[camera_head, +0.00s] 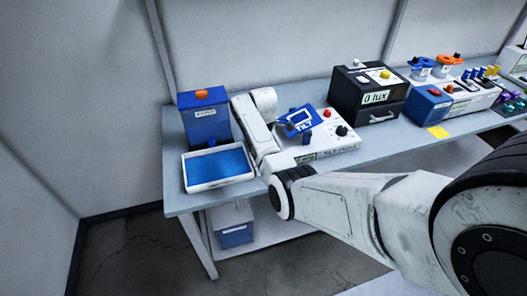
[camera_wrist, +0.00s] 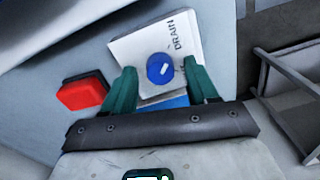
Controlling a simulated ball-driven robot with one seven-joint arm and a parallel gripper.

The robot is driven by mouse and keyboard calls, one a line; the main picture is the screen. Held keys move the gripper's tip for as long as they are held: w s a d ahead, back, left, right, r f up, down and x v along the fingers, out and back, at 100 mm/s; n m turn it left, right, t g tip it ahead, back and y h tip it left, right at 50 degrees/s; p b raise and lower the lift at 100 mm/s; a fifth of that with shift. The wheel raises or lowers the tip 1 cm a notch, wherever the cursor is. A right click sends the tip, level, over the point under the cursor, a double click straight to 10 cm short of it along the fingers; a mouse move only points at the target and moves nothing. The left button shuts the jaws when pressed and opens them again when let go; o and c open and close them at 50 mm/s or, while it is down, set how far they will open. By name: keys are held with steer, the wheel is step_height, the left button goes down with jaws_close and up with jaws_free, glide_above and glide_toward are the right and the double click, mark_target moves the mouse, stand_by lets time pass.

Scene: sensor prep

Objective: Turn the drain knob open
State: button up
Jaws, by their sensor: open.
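In the wrist view, the drain knob (camera_wrist: 160,68) is a round blue dial with a short white mark slanting up to the right. It sits on a white plate (camera_wrist: 128,50) printed DRAIN. My gripper (camera_wrist: 161,74) is open, with one green finger on each side of the knob in the picture. A gap shows between each finger and the knob, and nothing is held. I cannot tell how far the fingertips are above the plate. In the head view, my arm reaches over the bench's left part. I cannot make out the knob or fingertips there.
A red block (camera_wrist: 83,91) lies just left of my left finger. On the bench (camera_head: 176,204) are a shallow white tray (camera_head: 222,183) with a blue inside, a blue box (camera_head: 205,127) with an orange top, the TILT unit (camera_head: 335,147) and a black 0 lux box (camera_head: 352,98).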

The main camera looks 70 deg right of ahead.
step_height(320, 180, up, 11)
steer(key=b, duration=0.1)
steer(key=shift+w+d, duration=0.15)
steer(key=shift+d, duration=0.05)
steer(key=shift+f, duration=0.15)
stand_by(0.6)
steer(key=a+f+m+t+h, duration=0.1)
steer(key=a+f, duration=0.2)
steer(key=a, duration=0.4)
steer(key=w+a+f+m, duration=0.1)
steer(key=a+f, duration=0.2)
steer(key=a, duration=0.4)
steer(key=a+f+m+t+h, duration=0.1)
steer(key=a+f, duration=0.2)
steer(key=a, duration=0.3)
steer(key=s+a+r+m+t+y, duration=0.15)
steer(key=s+a, duration=0.25)
steer(key=a, duration=0.5)
steer(key=s+a+r+m+t, duration=0.1)
steer(key=s+a+m+t, duration=0.1)
steer(key=s+a, duration=0.45)
steer(key=s+f+g+b, duration=0.4)
steer(key=s+f, duration=0.4)
steer(key=f, duration=0.2)
steer(key=shift+s+a, duration=0.25)
steer(key=shift+s, duration=0.05)
